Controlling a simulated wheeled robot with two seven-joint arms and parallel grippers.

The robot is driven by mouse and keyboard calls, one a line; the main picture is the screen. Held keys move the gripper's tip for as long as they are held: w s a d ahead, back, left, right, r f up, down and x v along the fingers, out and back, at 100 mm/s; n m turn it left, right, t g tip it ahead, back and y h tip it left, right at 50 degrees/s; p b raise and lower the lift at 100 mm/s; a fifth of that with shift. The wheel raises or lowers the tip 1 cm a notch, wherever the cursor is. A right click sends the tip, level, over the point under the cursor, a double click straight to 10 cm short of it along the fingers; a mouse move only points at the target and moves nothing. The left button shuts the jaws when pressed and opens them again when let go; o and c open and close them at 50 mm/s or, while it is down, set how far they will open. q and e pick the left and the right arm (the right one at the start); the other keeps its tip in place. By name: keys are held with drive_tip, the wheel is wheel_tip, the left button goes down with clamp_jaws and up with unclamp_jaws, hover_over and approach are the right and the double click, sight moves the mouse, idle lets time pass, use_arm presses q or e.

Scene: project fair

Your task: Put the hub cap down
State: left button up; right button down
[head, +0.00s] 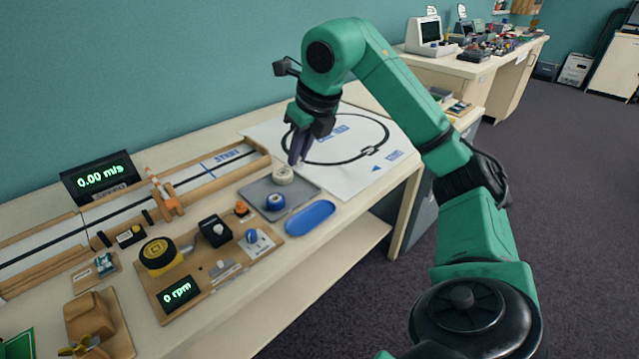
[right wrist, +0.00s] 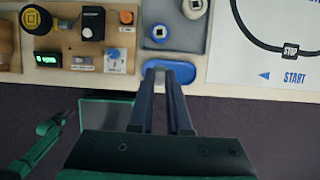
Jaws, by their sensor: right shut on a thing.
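My right gripper (head: 294,162) is shut and points down above the back part of a grey tray (head: 252,190). In the right wrist view its two dark fingers (right wrist: 162,74) are a short way apart. The hub cap held between them is hardly visible, and I cannot make out its shape. A cream round piece (head: 283,174) lies in the tray just below the fingertips in the head view. A blue and white round piece (head: 275,202) lies in front of it.
A blue oval dish (head: 310,217) sits right of the tray. A wooden board (head: 205,270) with a yellow-faced wheel (head: 160,253), knobs and an rpm display stands left. A white sheet with a black track loop (head: 384,138) lies behind. A long wooden track (head: 195,180) runs along the wall.

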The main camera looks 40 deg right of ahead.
sight(301, 168)
wheel_tip(301, 168, down, 4)
drive_tip(key=shift+a+f+b, duration=0.1)
drive_tip(key=shift+f+b, duration=0.15)
drive_tip(key=shift+b, duration=0.5)
wheel_tip(301, 168, down, 8)
drive_tip(key=b, duration=0.4)
wheel_tip(301, 168, down, 5)
drive_tip(key=b, duration=0.3)
drive_tip(key=shift+w+r, duration=0.1)
use_arm(q)
drive_tip(key=w+d+r, duration=0.1)
drive_tip(key=w+r, duration=0.1)
drive_tip(key=w, duration=0.5)
drive_tip(key=w+d+r, duration=0.2)
drive_tip(key=w, duration=0.5)
drive_tip(key=shift+r+n, duration=0.3)
use_arm(e)
drive_tip(key=shift+r, duration=0.1)
use_arm(q)
drive_tip(key=shift+w+d+r, duration=0.15)
drive_tip(key=shift+w+d, duration=0.05)
drive_tip(key=shift+w, duration=0.05)
use_arm(e)
drive_tip(key=c, duration=1)
unclamp_jaws()
drive_tip(key=shift+o, duration=0.7)
use_arm(q)
drive_tip(key=shift+r, duration=0.1)
